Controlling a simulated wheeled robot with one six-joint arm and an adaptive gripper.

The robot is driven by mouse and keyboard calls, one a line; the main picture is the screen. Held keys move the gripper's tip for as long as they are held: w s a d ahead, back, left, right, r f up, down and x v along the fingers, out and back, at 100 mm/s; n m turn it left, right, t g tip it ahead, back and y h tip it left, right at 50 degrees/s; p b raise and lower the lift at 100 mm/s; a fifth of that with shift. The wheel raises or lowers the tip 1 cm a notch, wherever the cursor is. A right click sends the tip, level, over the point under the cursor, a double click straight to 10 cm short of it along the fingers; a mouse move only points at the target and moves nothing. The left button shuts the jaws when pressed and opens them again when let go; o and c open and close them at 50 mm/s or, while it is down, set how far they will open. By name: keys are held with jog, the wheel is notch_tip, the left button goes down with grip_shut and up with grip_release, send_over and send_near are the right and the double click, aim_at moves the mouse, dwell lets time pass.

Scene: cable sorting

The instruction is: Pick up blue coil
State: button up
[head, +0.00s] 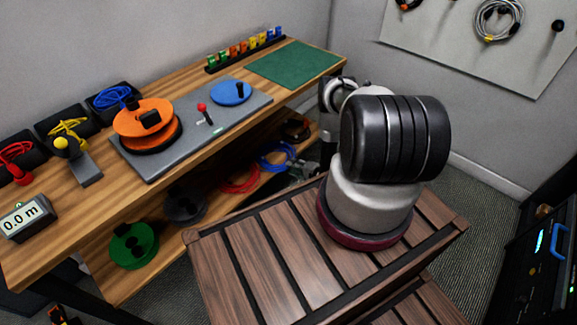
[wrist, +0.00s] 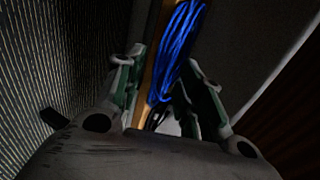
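A blue coil (head: 277,156) lies on the lower shelf of the workbench in the head view, at the shelf's right part. Another blue cable bundle (head: 113,98) sits in a black bin on the bench top. In the wrist view a blue coil (wrist: 178,45) shows as a long bundle of strands ahead of my gripper (wrist: 166,62). The two fingers are apart, one on each side of the coil's lower end, and nothing is seen gripped. I cannot tell how deep the coil lies between them. In the head view my arm hides most of the gripper.
A red coil (head: 240,180) lies left of the blue coil on the shelf, with a dark spool (head: 185,205) and a green spool (head: 134,246) further left. A slatted wooden surface (head: 275,262) is in front. The bench top (head: 200,150) overhangs the shelf.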

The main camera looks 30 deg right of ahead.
jog(key=shift+x, duration=1.7)
jog(key=shift+c, duration=0.2)
jog(key=shift+s, duration=0.1)
grip_shut()
jog(key=shift+r, duration=1.25)
jog(key=v, duration=1.4)
jog(key=shift+s+d+f, duration=0.2)
jog(key=shift+s, duration=0.25)
